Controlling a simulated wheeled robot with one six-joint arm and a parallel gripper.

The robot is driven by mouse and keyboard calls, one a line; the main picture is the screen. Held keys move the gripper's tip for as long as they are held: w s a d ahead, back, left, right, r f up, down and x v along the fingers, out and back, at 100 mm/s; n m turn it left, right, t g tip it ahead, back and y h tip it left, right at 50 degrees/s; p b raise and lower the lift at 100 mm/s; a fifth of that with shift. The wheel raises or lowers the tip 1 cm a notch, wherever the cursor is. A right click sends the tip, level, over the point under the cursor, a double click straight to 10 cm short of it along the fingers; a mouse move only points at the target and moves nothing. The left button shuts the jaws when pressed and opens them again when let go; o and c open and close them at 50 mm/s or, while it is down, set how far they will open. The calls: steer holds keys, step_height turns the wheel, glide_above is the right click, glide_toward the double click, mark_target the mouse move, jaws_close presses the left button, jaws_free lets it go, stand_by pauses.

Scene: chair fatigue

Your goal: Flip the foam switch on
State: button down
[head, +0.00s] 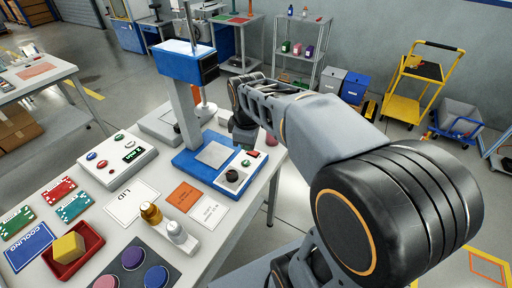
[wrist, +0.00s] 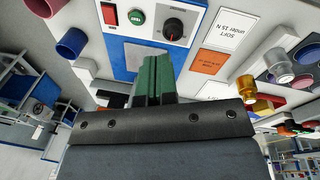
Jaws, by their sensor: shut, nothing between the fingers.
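The blue test machine (head: 187,160) stands on the white table, with a white control panel on its base. The panel carries a red rocker switch (wrist: 110,14), a green button (wrist: 137,15) and a black dial (wrist: 173,27). In the head view the red switch (head: 253,154) is small and its position cannot be read. No label naming the foam switch is legible. My gripper (head: 243,138) is over the right side of the machine's base. In the wrist view my green fingers (wrist: 152,60) are together and empty, apart from the red switch in the picture.
An orange card (head: 185,195), a white card (head: 208,211) and gold and silver weights (head: 151,214) lie in front of the machine. A white box with buttons (head: 117,160) is at left. The machine's column (head: 185,110) rises beside my gripper. A yellow cart (head: 420,80) stands behind.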

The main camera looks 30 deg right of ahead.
mark_target(256, 153)
steer(key=w+d+n+g, duration=0.1)
steer(key=w+d+n, duration=0.2)
steer(key=w+n, duration=0.3)
steer(key=w+d+f+n+g+p, duration=0.1)
steer(key=w+d+n, duration=0.2)
steer(key=w+n, duration=0.3)
steer(key=shift+d+n+g, duration=0.3)
steer(key=shift+n+g, duration=0.1)
steer(key=shift+n, duration=0.8)
steer(key=shift+f, duration=0.1)
steer(key=f, duration=0.4)
steer(key=s+f, duration=0.1)
steer(key=f, duration=0.4)
steer(key=d+f, duration=0.1)
steer(key=f, duration=0.3)
steer(key=shift+s+f+p, duration=0.25)
steer(key=shift+f+p, duration=0.1)
steer(key=shift+f, duration=0.05)
steer(key=shift+a+f, duration=0.1)
steer(key=shift+a, duration=0.05)
